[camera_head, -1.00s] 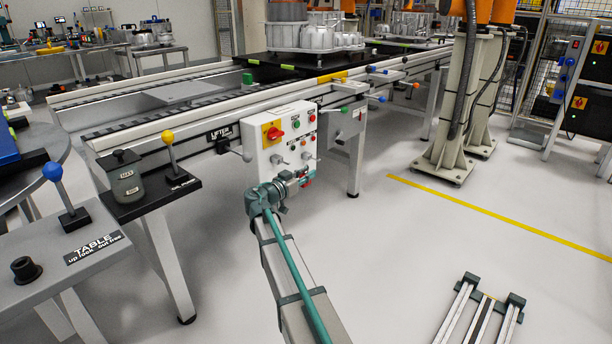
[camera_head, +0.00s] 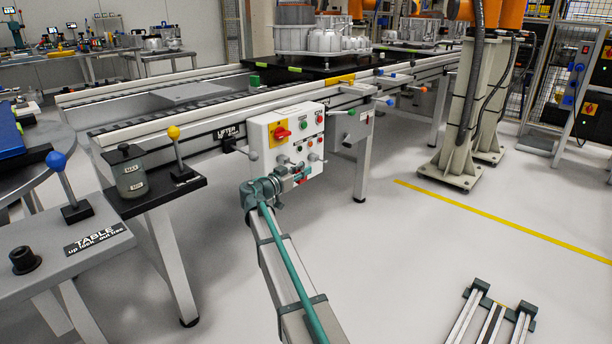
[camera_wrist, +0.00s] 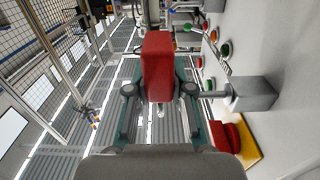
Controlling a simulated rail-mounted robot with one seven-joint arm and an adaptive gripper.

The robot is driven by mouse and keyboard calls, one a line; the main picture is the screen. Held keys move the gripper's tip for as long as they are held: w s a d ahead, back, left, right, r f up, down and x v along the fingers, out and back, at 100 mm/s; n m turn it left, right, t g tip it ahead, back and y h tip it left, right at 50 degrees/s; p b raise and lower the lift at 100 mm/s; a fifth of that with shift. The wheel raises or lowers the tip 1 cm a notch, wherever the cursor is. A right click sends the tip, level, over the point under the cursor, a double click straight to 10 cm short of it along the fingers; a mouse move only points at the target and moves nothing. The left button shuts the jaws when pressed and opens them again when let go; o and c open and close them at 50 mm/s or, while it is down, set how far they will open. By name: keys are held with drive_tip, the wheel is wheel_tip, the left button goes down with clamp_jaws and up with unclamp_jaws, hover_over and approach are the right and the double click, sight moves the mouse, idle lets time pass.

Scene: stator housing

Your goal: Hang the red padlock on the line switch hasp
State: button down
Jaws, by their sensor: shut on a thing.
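The red padlock (camera_wrist: 158,65) is held between the teal fingers of my gripper (camera_wrist: 159,92) in the wrist view. A small bright metal part shows at its lower end; I cannot tell its full shape. In the head view my gripper (camera_head: 298,177) is in front of the lower part of the white control panel, with a bit of red at its tip. The line switch is a red knob (camera_head: 282,132) on a yellow plate, above and left of my gripper. It also shows in the wrist view (camera_wrist: 230,136), right of and below the padlock, apart from it. The hasp is not clearly seen.
A grey block on a stem (camera_wrist: 252,94) sticks out from the panel between the padlock and the red knob's side. The panel (camera_head: 262,165) carries several buttons and selectors. A lever with a yellow ball (camera_head: 173,132) stands left.

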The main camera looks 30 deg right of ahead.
drive_tip(key=shift+w+a+f+b, duration=0.15)
drive_tip(key=shift+w+a+b, duration=0.15)
drive_tip(key=shift+w+b, duration=0.4)
drive_tip(key=shift+w+a+f+b, duration=0.1)
drive_tip(key=shift+w+a+b, duration=0.2)
drive_tip(key=shift+w, duration=0.55)
drive_tip(key=shift+w+a+f+b, duration=0.15)
drive_tip(key=shift+w+a+b, duration=0.1)
drive_tip(key=shift+w+b, duration=0.45)
